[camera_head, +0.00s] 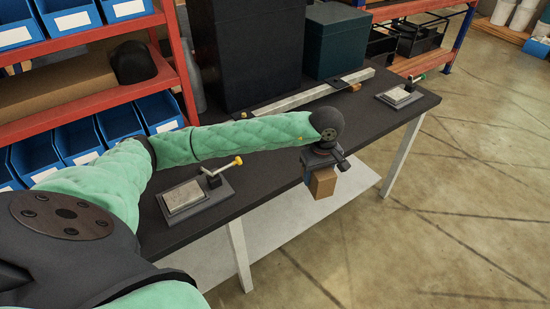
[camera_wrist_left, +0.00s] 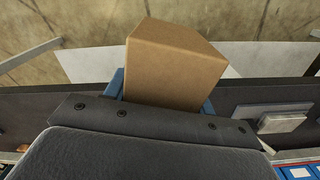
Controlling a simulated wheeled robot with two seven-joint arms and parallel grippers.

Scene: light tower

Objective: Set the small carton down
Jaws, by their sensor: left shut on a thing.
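The small brown carton (camera_head: 322,183) hangs below my left gripper (camera_head: 318,172) at the front edge of the dark table (camera_head: 280,165), in the head view. The left gripper is shut on the carton, and a blue finger shows beside it. In the left wrist view the carton (camera_wrist_left: 172,62) fills the upper middle, with blue finger parts on both sides of it. The carton's underside and any contact below it are hidden. My right gripper is in neither view.
A clamp fixture with a grey plate (camera_head: 184,195) sits on the table's left part, another (camera_head: 398,96) at its far right. Dark boxes (camera_head: 248,50) and a metal bar (camera_head: 305,96) stand behind. A pale lower shelf (camera_head: 270,235) and open floor lie in front.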

